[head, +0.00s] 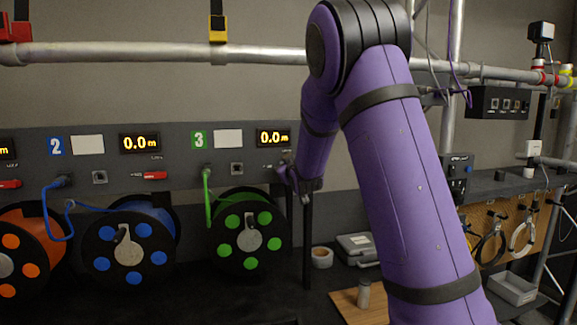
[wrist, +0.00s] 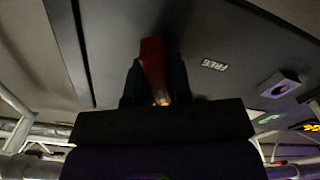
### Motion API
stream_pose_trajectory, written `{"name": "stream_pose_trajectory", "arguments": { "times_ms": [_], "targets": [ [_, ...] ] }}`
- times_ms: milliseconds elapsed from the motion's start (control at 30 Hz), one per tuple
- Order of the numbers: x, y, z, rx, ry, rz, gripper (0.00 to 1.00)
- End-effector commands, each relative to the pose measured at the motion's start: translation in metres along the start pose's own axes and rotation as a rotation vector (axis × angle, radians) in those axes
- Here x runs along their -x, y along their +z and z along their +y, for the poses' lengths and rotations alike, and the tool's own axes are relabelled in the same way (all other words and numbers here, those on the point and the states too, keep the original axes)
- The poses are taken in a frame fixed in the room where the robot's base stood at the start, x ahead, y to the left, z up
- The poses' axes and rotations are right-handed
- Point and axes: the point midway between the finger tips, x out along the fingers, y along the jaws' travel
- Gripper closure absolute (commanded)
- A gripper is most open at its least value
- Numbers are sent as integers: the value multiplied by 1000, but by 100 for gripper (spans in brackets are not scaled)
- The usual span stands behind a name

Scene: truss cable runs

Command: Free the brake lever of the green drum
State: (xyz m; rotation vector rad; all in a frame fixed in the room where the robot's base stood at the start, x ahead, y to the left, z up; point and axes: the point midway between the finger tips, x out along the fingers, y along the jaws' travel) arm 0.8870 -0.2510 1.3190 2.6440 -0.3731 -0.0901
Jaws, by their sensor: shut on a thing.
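The green drum (head: 222,221) hangs below the grey panel in the head view, under the sign with a green 3. A green cable runs up from it to the panel. My gripper (head: 287,172) is at the panel's right end, just above and right of the drum. In the wrist view my gripper (wrist: 156,78) is shut on a red lever (wrist: 152,56), the brake lever beside station 3. The lever stands between the dark fingers. A "FREE" label (wrist: 214,65) is to its right. In the head view my gripper hides this lever.
The blue drum (head: 103,261) and orange drum (head: 42,222) stand left, with another red lever (head: 155,175) above the blue one. A tape roll (head: 322,257) and grey case (head: 356,246) lie on the bench.

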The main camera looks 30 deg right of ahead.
Motion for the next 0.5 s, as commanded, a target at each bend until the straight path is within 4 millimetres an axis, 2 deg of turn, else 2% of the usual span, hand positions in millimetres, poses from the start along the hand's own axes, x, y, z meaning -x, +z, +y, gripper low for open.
{"name": "stream_pose_trajectory", "arguments": {
  "times_ms": [500],
  "targets": [
    [0,1,-6,490,-2,1,100]
  ]
}}
